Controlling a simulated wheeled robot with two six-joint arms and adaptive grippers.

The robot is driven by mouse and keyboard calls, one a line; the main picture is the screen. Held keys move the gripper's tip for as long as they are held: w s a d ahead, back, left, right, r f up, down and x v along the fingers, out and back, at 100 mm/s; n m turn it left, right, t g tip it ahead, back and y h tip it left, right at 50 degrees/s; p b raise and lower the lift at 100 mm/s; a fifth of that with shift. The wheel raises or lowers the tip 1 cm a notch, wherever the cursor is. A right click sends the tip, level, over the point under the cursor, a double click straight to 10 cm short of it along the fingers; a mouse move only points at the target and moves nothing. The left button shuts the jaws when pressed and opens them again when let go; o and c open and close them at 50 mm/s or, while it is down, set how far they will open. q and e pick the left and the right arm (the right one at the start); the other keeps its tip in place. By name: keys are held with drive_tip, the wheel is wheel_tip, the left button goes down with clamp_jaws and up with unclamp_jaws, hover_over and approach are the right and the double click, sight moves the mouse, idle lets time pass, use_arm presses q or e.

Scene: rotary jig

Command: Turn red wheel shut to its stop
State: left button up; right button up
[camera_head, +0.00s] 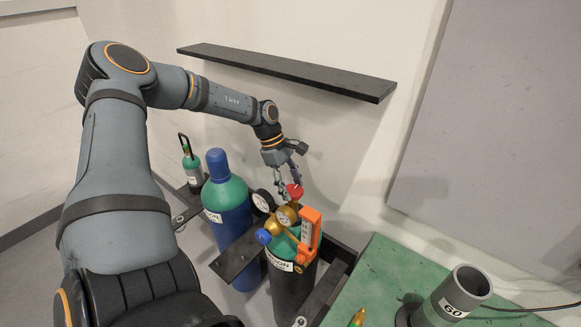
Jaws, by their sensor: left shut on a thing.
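The small red wheel (295,191) sits on top of the brass regulator (285,217) of the front gas cylinder (290,285), which has a green shoulder and a dark body. My left gripper (288,187) reaches down from above, and its fingers are shut on the red wheel. The fingers partly hide the wheel, so its turn angle cannot be read. Round gauges (263,200) and a blue knob (263,237) are beside the regulator. My right gripper is not in view.
An orange bracket (311,229) stands just right of the regulator. A blue cylinder (233,225) and a smaller green one (193,170) stand to the left. A black shelf (290,69) hangs above. A green table (385,275) with a grey pipe (465,290) is at right.

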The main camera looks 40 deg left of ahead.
use_arm(q)
drive_tip(key=shift+m+p, duration=0.35)
drive_tip(key=shift+m, duration=0.15)
drive_tip(key=shift+g, duration=0.3)
drive_tip(key=o, duration=1.2)
drive_tip(key=shift+c, duration=0.2)
